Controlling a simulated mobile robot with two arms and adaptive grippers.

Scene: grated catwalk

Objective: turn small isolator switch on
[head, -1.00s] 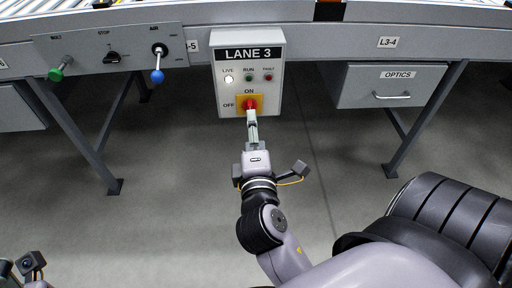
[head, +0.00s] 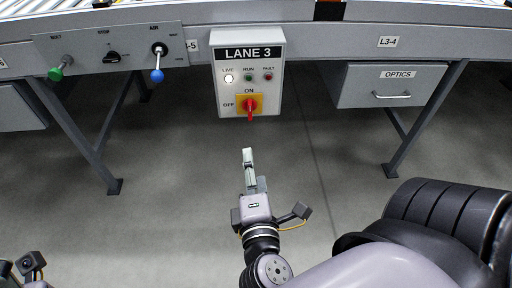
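The isolator switch is a red rotary handle (head: 250,108) on a yellow plate (head: 241,101), low on the grey LANE 3 box (head: 270,92). The handle stands upright, in line with the ON mark above it; OFF is marked to its left. The white LIVE lamp (head: 229,78) is lit. My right gripper (head: 255,165) is below the box, clear of the handle, with nothing in it. Its two fingertips look apart. Only a small part of my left arm shows in the lower left corner; its fingers are out of view.
A panel with a green knob (head: 56,74), a black selector (head: 112,57) and a blue-tipped lever (head: 157,75) is to the left. An OPTICS drawer (head: 376,95) is to the right. Conveyor legs flank the box; the floor below it is clear.

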